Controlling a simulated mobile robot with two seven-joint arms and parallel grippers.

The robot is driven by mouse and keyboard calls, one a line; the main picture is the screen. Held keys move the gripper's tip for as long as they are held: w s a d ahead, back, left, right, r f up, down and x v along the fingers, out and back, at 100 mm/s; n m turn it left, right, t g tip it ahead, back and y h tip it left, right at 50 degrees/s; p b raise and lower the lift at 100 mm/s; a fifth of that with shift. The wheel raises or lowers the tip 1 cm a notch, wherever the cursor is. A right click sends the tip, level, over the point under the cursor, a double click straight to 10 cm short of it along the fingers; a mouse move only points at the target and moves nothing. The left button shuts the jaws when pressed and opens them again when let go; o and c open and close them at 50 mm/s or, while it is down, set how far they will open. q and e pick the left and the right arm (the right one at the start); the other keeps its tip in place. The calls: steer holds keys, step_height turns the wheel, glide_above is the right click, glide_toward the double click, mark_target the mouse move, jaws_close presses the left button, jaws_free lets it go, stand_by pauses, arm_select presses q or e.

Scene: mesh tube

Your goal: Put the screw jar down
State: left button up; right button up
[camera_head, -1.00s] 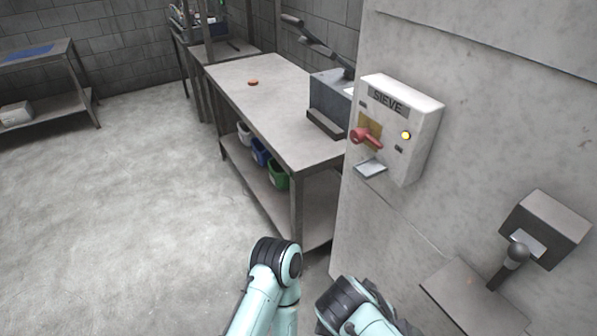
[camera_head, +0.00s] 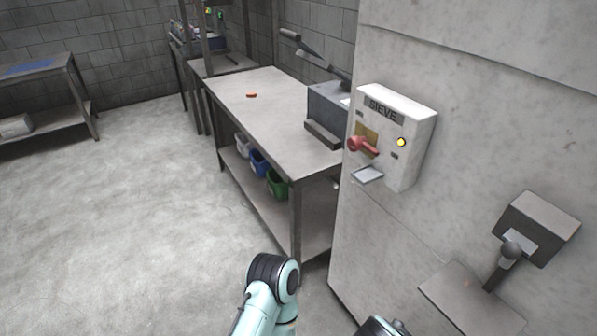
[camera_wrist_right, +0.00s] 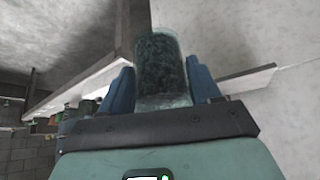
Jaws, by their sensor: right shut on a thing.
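The screw jar (camera_wrist_right: 162,68) is a clear jar full of dark bits. It shows in the right wrist view between the two blue fingers of my right gripper (camera_wrist_right: 164,88), which is shut on it. The jar does not show in the head view. My left gripper is not in view in either frame. Parts of my teal arms show at the bottom of the head view, without their grippers.
A grey table (camera_head: 262,102) stands ahead with a small orange thing (camera_head: 251,95) and a grey machine (camera_head: 325,112) on it. Bins, one of them green (camera_head: 277,185), sit on its lower shelf. A wall with a SIEVE switch box (camera_head: 390,135) and a lever (camera_head: 510,255) is at right.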

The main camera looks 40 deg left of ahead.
steer(key=w+d+f+n+y, duration=0.1)
steer(key=w+d+f+n, duration=0.1)
steer(key=w+d+f, duration=0.1)
steer(key=w+d+f+n+t+y, duration=0.1)
steer(key=w+d+f+n, duration=0.2)
steer(key=d+f, duration=0.3)
steer(key=w+d+f+n+y, duration=0.2)
steer(key=w+d+f+n, duration=0.1)
steer(key=d, duration=0.5)
steer(key=shift+w+d+f, duration=0.15)
steer(key=shift+w+f, duration=0.2)
steer(key=shift+w, duration=0.3)
steer(key=shift+w+d+f, duration=0.1)
steer(key=shift+w+f, duration=0.2)
steer(key=shift+w, duration=0.3)
